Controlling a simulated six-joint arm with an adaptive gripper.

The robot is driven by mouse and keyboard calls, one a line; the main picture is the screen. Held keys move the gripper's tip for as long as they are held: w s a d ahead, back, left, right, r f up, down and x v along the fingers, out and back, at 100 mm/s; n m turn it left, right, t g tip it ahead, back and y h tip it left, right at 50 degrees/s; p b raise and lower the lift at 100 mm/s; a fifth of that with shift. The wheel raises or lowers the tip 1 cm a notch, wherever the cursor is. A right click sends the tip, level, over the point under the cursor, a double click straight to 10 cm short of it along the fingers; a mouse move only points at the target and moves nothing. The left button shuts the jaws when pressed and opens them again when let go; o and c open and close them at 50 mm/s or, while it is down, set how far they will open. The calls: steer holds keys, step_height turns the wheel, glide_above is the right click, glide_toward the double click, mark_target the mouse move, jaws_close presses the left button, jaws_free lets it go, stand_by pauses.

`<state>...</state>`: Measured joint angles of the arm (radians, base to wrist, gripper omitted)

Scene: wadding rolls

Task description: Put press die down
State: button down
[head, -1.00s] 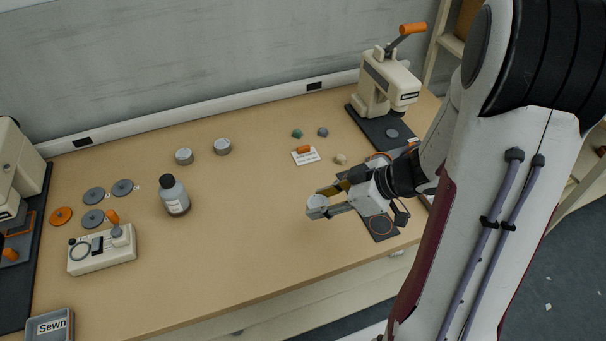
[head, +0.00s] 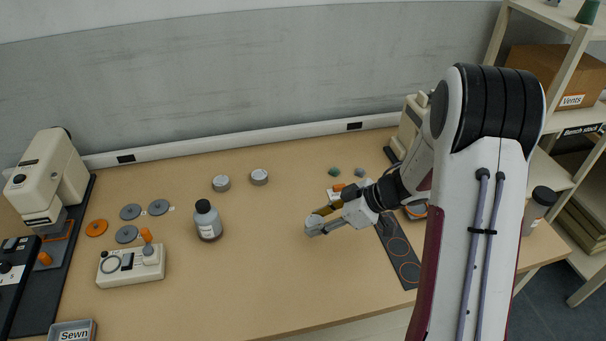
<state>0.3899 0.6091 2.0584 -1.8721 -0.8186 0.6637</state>
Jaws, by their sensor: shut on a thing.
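My gripper (head: 318,222) is over the middle right of the table in the head view, fingers pointing left. It is shut on a small pale grey piece (head: 312,229) at its fingertips, probably the press die. The piece is small and partly covered by the fingers; I cannot tell its exact shape or its height above the table. A dark mat with orange ring outlines (head: 405,268) lies to the right of the gripper, partly behind my arm. Two similar grey round pieces, one left (head: 221,184) and one right (head: 259,177), stand near the back of the table.
A dark-capped bottle (head: 208,222) stands left of the gripper. A hand press (head: 412,122) stands at the back right, partly hidden. The table's centre front is clear.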

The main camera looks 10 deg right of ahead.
steer(key=w, duration=0.5)
steer(key=w+m+t, duration=0.1)
steer(key=w, duration=0.5)
steer(key=w+a+m+h, duration=0.1)
steer(key=w, duration=0.4)
steer(key=shift+w, duration=0.4)
steer(key=w+d+r+m+t+h, duration=0.2)
steer(key=w+r+m, duration=0.3)
steer(key=w, duration=0.4)
steer(key=shift+d+h, duration=0.5)
steer(key=shift+d, duration=0.25)
steer(key=shift+t, duration=0.3)
steer(key=shift+f, duration=3.1)
steer(key=shift+f, duration=1.85)
